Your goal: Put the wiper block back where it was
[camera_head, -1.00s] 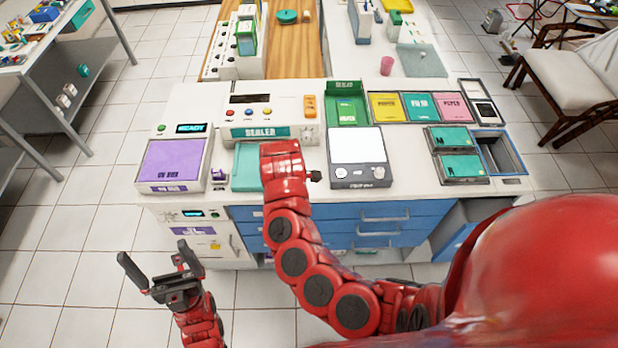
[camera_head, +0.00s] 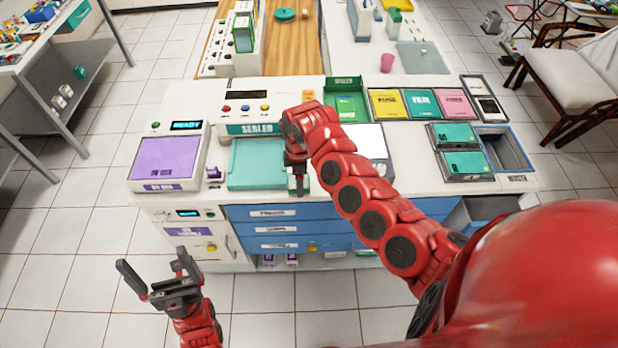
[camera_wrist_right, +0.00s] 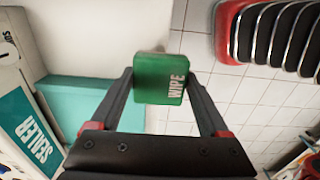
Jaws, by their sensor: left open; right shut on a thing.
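The wiper block is a green block marked "WIPE" (camera_wrist_right: 161,78) in the right wrist view, held between the two fingertips. My right gripper (camera_wrist_right: 160,85) is shut on it. In the head view my right gripper (camera_head: 297,180) points down at the counter's front edge, just right of the teal pad (camera_head: 256,164) in front of the sealer.
The sealer (camera_head: 250,128) stands behind the teal pad, with a purple-topped unit (camera_head: 165,160) to its left. A light box (camera_head: 372,140) is partly hidden by my right arm. A green tray (camera_head: 345,100), coloured boxes (camera_head: 420,102) and an open bin (camera_head: 503,150) are at the right.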

